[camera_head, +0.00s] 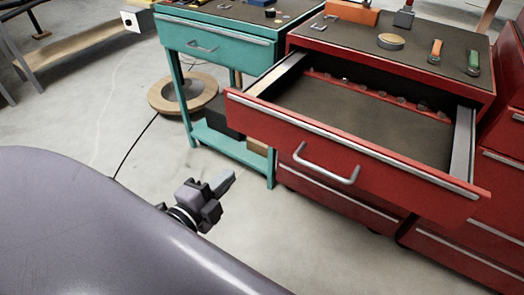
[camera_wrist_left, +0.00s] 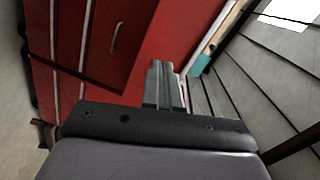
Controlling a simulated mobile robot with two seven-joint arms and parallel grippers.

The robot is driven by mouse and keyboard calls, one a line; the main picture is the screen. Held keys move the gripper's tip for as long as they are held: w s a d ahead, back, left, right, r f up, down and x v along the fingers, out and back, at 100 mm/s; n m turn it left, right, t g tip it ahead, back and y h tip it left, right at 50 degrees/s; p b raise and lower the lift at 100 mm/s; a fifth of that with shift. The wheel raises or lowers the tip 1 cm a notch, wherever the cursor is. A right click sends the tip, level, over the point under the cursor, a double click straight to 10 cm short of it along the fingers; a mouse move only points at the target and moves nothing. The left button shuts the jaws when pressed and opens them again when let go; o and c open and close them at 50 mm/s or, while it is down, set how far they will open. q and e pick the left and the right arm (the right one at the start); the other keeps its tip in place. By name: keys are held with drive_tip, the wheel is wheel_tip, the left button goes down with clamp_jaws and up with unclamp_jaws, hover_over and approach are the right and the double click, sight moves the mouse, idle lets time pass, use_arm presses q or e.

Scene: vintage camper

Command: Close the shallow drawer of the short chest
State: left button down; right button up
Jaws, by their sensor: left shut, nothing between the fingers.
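The short chest (camera_head: 440,78) is red with a dark top. Its shallow drawer (camera_head: 370,148) is pulled well out, with a silver handle (camera_head: 327,168) on the red front. The drawer interior shows a dark bottom and looks mostly empty. My left gripper (camera_head: 230,180) is shut and empty, in front of and to the left of the drawer front, apart from it and lower in the picture. In the left wrist view its closed fingers (camera_wrist_left: 165,85) point toward red chest fronts, where a handle (camera_wrist_left: 117,37) shows. My right gripper is not in view.
A teal workbench (camera_head: 215,45) stands left of the chest, with a round wooden reel (camera_head: 165,95) behind it. Another red cabinet (camera_head: 505,140) adjoins on the right. Tools and tape (camera_head: 391,41) lie on the chest top. The floor before the drawer is clear.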

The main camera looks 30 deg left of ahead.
use_arm(q)
drive_tip(key=m, duration=0.2)
drive_tip(key=m+t+p, duration=0.1)
drive_tip(key=p, duration=0.1)
approach(268, 128)
drive_tip(key=shift+h, duration=0.3)
drive_tip(key=w, duration=0.5)
drive_tip(key=shift+w, duration=0.15)
drive_tip(key=shift+w+f, duration=0.15)
drive_tip(key=shift+w, duration=0.6)
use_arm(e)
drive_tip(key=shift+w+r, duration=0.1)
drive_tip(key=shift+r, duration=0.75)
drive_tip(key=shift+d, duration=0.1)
